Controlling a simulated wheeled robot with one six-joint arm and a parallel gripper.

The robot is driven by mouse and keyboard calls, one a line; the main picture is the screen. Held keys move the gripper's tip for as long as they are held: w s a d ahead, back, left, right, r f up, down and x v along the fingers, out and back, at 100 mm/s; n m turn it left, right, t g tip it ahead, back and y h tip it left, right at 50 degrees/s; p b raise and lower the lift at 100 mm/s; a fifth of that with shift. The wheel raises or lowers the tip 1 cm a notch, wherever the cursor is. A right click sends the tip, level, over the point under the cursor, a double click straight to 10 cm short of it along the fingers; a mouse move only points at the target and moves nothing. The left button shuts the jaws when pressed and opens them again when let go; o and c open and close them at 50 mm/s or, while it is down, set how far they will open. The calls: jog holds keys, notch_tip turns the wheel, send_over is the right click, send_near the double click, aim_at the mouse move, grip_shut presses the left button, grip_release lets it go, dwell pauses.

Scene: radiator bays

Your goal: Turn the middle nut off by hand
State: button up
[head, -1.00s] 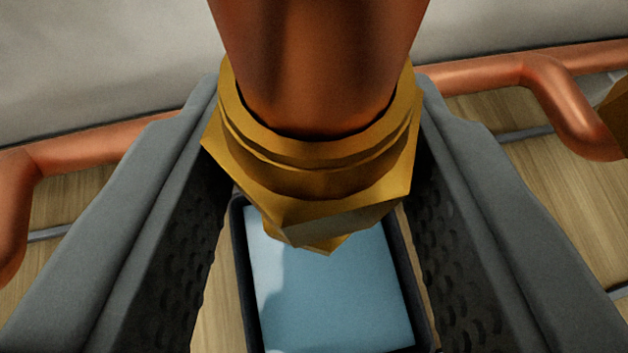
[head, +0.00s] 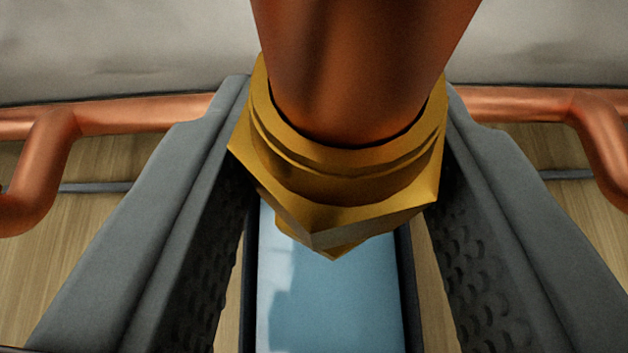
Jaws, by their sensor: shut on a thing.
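The middle nut (head: 340,195) is a brass hex nut in the centre of the head view. It sits around the lower end of a thick copper pipe (head: 360,60) that comes down from the top of the picture. My gripper (head: 345,130) has one dark grey finger on each side of the nut and is shut on it. The textured inner pads face each other below the nut. The fingertips' contact faces are partly hidden behind the nut.
A dark-rimmed tray (head: 405,290) with light blue inside lies below the nut, between the fingers. Bent copper pipes run left (head: 110,115) and right (head: 520,105) behind the fingers. A pale wall (head: 120,45) stands behind, above a wooden floor (head: 130,235).

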jog(key=shift+n+y, duration=0.5)
dwell(0.3)
jog(key=o, duration=0.9)
jog(key=shift+o, duration=0.2)
jog(key=v, duration=1)
jog(key=shift+r, duration=0.1)
